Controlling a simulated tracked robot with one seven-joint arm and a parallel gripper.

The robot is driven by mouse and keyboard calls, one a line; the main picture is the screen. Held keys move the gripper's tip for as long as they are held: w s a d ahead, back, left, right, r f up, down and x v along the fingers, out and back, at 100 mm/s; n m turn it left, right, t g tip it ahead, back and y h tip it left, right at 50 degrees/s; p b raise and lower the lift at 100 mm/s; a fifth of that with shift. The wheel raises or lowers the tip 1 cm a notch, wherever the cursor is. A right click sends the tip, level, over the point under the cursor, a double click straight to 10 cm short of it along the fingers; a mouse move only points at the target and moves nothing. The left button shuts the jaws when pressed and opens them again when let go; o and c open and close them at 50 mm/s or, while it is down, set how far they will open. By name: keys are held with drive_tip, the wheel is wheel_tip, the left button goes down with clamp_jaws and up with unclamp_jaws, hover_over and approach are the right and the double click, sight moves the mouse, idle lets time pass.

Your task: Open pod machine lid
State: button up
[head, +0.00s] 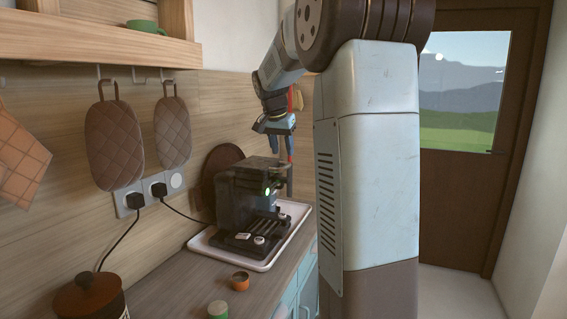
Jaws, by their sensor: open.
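The pod machine (236,200) is a dark box-shaped appliance. It stands on a white tray (274,258) on the counter, with a small green light on its front. Its lid (262,163) is the flat top piece and looks level and closed. My gripper (279,148) points down above the right part of the lid. Its fingers are apart and appear empty. From this view I cannot tell whether the fingertips touch the lid. My arm column hides what lies to the right of the machine.
A brown lidded pot (90,297) is at the lower left. A power cord runs from the wall sockets (146,191). A wooden shelf (100,45) hangs above.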

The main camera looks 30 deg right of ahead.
sight(286, 165)
drive_tip(key=shift+x, duration=2.95)
drive_tip(key=shift+c, duration=0.3)
drive_tip(key=shift+r, duration=0.1)
clamp_jaws()
